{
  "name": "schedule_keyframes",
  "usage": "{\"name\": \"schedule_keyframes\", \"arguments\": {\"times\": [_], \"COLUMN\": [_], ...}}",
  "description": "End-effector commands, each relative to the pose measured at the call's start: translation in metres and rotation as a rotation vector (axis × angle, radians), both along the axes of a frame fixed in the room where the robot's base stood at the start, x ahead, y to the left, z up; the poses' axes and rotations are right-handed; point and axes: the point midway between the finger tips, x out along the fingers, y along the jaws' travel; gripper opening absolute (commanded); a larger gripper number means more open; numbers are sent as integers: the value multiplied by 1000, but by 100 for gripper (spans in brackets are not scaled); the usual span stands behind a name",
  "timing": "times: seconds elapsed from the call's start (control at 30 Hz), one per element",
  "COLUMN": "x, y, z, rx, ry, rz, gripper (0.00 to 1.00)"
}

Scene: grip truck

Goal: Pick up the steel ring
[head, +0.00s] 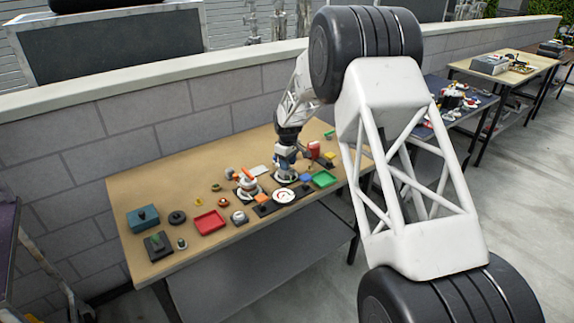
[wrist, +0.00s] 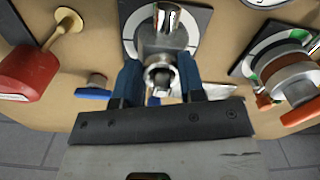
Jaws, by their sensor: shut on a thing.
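The steel ring (wrist: 160,78) shows in the wrist view as a shiny round piece with a dark opening, between my blue fingertips. My gripper (wrist: 159,85) is shut on it. Just beyond it, a shiny steel post (wrist: 168,24) stands over a round white-and-dark disc (wrist: 187,35). I cannot tell whether the ring touches that disc or is clear of it. The ring is too small to make out there.
A red can-like part (wrist: 27,72) is left of my gripper; an orange-handled fitting (wrist: 290,78) is right. A wall (head: 110,130) runs behind.

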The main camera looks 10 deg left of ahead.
Motion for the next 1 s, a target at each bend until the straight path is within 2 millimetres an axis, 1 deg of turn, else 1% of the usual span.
{"name": "schedule_keyframes", "arguments": {"times": [0.17, 0.27, 0.37, 0.6, 0.8, 1.0], "x": [1, 1, 0, 0, 0, 0], "y": [0, 0, 0, 0, 0, 0], "z": [9, 19, 31, 68, 90, 100], "rx": [1, 1, 0, 1, 0, 0], "ry": [-3, -3, -1, -3, -1, 0], "rz": [0, 0, 0, 0, 0, 0], "gripper": [13, 13, 13, 13, 13, 13]}}
